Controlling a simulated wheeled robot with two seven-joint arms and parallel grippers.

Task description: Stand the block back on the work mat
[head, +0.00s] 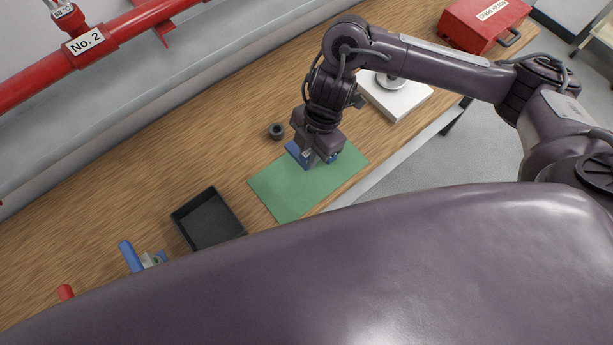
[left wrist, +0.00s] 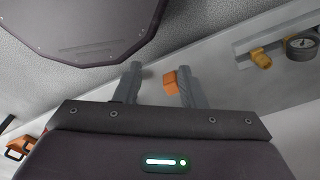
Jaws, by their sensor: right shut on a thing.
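The green work mat (head: 284,198) lies on the wooden bench in the head view. My right gripper (head: 316,164) points down over the mat's far part, shut on a blue block (head: 293,149). Blue shows on both sides of the jaws; the rest of the block is hidden by the gripper. I cannot tell whether the block touches the mat. My left gripper (left wrist: 160,72) shows only in the left wrist view, its two grey fingers apart with nothing held between them.
A black tray (head: 240,228) lies left of the mat, and a small dark cup-like ring (head: 276,130) stands behind it. A white plate with a metal disc (head: 408,100) is at right. A blue-handled valve (head: 131,256) lies at lower left. A red case (head: 478,24) stands at the far end.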

